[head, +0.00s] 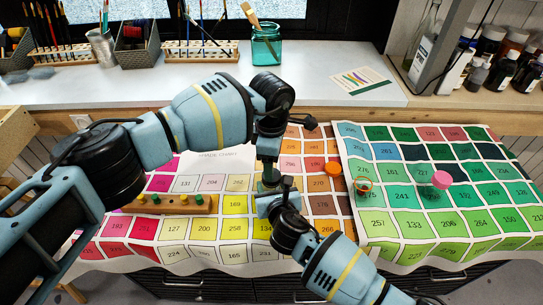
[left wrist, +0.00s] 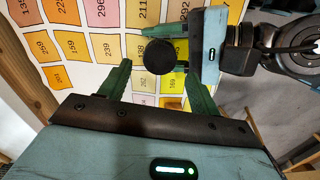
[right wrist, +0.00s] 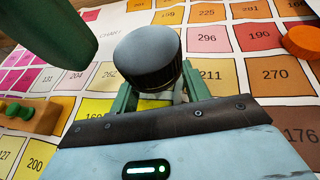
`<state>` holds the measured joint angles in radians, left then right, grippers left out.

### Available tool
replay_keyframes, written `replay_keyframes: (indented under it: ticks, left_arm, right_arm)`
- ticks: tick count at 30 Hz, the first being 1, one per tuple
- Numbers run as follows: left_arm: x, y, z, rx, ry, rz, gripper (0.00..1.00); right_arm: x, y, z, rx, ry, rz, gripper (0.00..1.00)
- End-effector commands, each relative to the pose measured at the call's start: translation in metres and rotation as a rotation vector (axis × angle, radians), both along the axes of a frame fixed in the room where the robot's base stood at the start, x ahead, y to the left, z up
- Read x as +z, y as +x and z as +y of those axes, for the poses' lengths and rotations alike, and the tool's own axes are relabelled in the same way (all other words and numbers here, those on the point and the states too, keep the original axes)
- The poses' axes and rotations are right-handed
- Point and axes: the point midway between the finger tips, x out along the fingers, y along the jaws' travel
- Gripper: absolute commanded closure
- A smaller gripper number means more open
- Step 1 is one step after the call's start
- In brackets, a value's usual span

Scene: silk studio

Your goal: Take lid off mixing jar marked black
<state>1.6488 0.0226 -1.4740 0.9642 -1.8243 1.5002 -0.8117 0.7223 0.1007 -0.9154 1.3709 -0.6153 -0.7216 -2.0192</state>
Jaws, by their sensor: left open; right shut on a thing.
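The mixing jar with a black ridged lid (right wrist: 147,55) stands upright in the right wrist view, over the colour chart. My right gripper (right wrist: 160,98) is shut on the jar below the lid, its green fingers on either side. The black lid (left wrist: 158,58) also shows from above in the left wrist view. My left gripper (left wrist: 160,65) is open, with its fingers on either side of the lid and gaps showing. In the head view, my left gripper (head: 269,158) comes down from above and my right gripper (head: 270,184) from the front; they largely hide the jar.
An orange lid (head: 333,169) lies to the right of the grippers. A pink-topped jar (head: 441,180) and a small orange-rimmed jar (head: 364,185) stand on the green chart. A wooden peg rack (head: 170,204) lies to the left. Brushes and bottles line the back.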

Motion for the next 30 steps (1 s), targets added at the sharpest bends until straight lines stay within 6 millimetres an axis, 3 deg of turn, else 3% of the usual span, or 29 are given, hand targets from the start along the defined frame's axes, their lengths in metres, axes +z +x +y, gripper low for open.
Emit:
replay_keyframes:
  ticks: [21,30]
  left_arm:
    - [0.027,-0.001,-0.002,1.109,-0.002,0.006,0.37]
    - [0.033,0.000,0.000,1.345,0.001,0.004,0.37]
  right_arm:
    - [0.000,0.000,0.001,0.001,0.000,0.000,1.00]
    - [0.000,0.000,0.001,0.001,0.000,0.000,1.00]
